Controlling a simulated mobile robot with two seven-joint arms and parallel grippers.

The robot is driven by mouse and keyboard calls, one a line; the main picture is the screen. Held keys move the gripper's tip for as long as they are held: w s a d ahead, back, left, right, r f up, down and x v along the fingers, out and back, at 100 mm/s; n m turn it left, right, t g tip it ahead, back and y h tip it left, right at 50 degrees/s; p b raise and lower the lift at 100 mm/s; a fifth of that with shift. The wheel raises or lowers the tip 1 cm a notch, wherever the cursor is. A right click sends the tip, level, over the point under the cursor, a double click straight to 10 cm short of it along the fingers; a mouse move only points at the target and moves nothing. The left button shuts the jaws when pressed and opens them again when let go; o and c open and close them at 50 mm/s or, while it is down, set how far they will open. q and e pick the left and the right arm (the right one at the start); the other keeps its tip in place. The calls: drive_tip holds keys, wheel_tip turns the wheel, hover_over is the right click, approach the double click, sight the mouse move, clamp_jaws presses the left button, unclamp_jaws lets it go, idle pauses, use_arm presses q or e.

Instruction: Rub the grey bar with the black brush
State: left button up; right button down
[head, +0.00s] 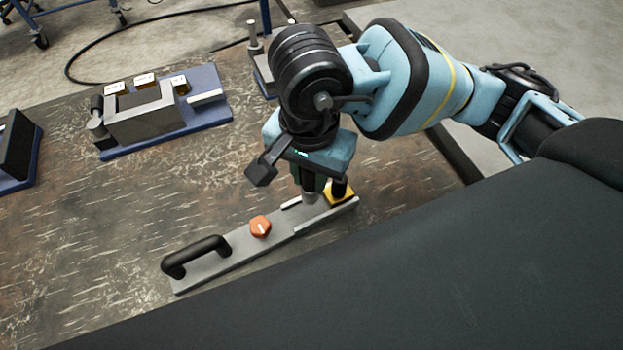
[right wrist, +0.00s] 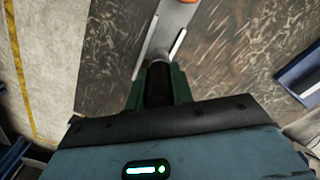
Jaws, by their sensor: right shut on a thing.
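The grey bar (head: 218,262) lies on the table, running from lower left to upper right. It has a black handle (head: 196,252) at its left end and an orange knob (head: 260,227) near its middle. The bar also shows in the right wrist view (right wrist: 171,30). My right gripper (head: 308,186) is over the bar's right end, pointing down. It is shut on a black cylindrical thing (right wrist: 158,84) with a grey end, seemingly the black brush. Its lower end is at or just above the bar; I cannot tell whether they touch. Bristles are not visible. My left gripper is out of view.
A yellow piece (head: 345,197) with a black post sits at the bar's right end, close to my gripper. A blue-based fixture (head: 205,113) with a grey block stands at the back left. Another dark fixture (head: 14,150) is at the left edge. The table between is clear.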

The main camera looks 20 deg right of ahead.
wheel_tip(320, 180, up, 2)
drive_tip(key=shift+p, duration=0.3)
drive_tip(key=shift+r, duration=0.5)
drive_tip(key=shift+f, duration=0.1)
